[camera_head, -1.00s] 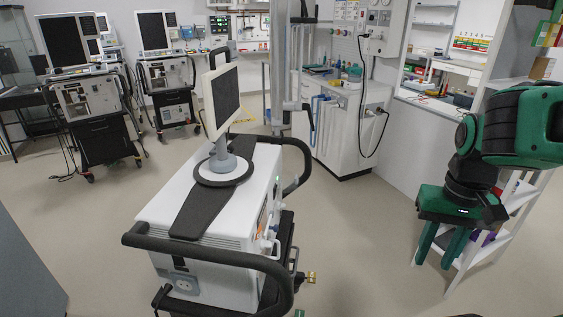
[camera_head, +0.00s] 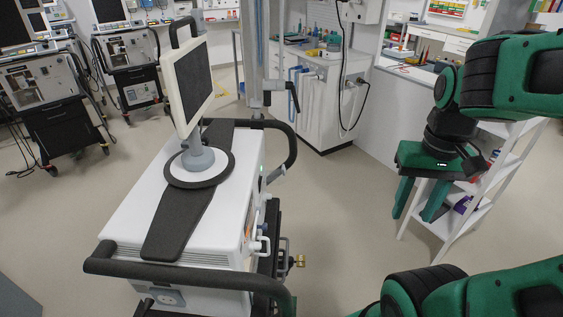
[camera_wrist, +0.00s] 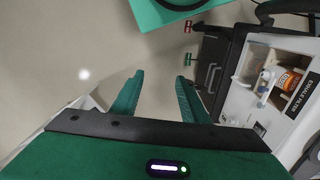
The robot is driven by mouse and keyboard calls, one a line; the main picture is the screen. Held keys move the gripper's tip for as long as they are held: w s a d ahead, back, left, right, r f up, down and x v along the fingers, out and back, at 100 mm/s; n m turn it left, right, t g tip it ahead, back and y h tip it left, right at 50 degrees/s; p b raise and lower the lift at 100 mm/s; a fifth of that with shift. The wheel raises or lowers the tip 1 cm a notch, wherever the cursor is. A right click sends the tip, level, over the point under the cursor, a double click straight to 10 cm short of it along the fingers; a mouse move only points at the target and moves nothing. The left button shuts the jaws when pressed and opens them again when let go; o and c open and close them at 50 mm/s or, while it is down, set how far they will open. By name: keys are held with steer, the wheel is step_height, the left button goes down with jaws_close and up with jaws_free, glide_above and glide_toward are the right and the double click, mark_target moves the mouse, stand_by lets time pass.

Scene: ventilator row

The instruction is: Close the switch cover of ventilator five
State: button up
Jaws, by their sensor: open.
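A white ventilator (camera_head: 185,215) with a tilted monitor (camera_head: 187,75) and black handle bars stands in front of me in the head view. No number shows on it, so I cannot tell whether it is ventilator five. I cannot make out a switch cover. In the wrist view, its side (camera_wrist: 255,80) at the right has an open recess with an orange-labelled part (camera_wrist: 288,80) and an "EXHALE FILTER" label. My gripper (camera_head: 420,196) hangs to the right of the ventilator, apart from it. In the wrist view its green fingers (camera_wrist: 159,78) are spread and empty.
White shelves (camera_head: 470,205) stand close behind and right of my gripper. A white supply cabinet (camera_head: 325,100) stands at the back. Two more ventilators (camera_head: 50,95) (camera_head: 130,70) stand at the back left. Open floor (camera_head: 345,210) lies between the near ventilator and the shelves.

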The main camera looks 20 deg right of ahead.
steer(key=w+r+n, duration=0.2)
steer(key=w+n, duration=0.2)
steer(key=w, duration=0.3)
step_height(320, 180, up, 3)
steer(key=n, duration=1.5)
glide_above(283, 166)
step_height(283, 166, down, 10)
steer(key=shift+c, duration=0.3)
jaws_close()
